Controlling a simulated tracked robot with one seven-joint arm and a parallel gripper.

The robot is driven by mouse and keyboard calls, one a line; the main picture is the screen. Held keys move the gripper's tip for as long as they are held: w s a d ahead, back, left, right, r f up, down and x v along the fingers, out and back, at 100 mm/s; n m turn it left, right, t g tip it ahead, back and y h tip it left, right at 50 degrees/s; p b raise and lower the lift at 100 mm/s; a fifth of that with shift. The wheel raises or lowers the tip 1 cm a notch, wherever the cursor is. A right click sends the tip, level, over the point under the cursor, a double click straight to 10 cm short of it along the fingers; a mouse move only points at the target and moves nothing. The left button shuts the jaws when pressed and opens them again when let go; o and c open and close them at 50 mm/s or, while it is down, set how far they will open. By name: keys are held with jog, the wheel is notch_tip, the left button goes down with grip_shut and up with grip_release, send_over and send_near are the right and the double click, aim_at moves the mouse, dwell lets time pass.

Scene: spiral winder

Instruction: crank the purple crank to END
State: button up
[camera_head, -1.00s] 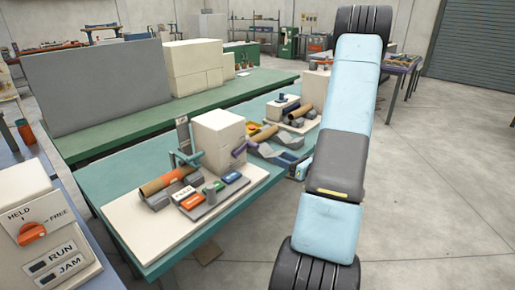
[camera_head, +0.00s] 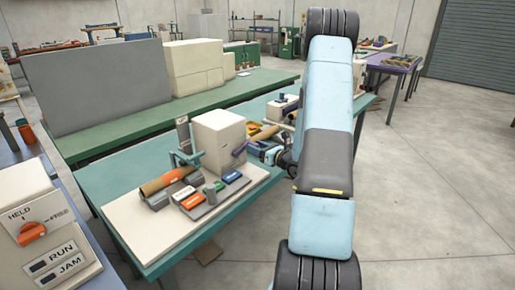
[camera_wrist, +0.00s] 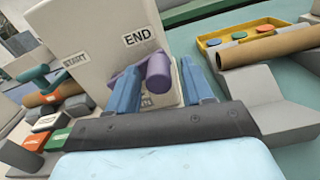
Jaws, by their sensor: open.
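The purple crank (camera_wrist: 157,70) is on the face of a white block (camera_wrist: 105,25) in the wrist view. Its round handle end faces me, below and slightly right of the END label (camera_wrist: 138,37). A START label (camera_wrist: 74,60) is at the left of the same face. My gripper (camera_wrist: 161,76) is open, with its two blue fingers on either side of the handle. Whether they touch it cannot be told. In the head view the crank (camera_head: 240,149) shows at the right side of the block (camera_head: 219,140), with my gripper (camera_head: 271,154) just right of it.
A teal-handled crank (camera_head: 183,158), a brown roll (camera_head: 163,182) and coloured buttons (camera_head: 212,190) are left and in front of the block. Right of it in the wrist view are a brown tube (camera_wrist: 268,47), a yellow tray (camera_wrist: 240,33) and grey wedges (camera_wrist: 265,100).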

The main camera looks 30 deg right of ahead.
jog(key=shift+w, duration=0.1)
jog(key=shift+c, duration=0.3)
grip_shut()
dwell(0.4)
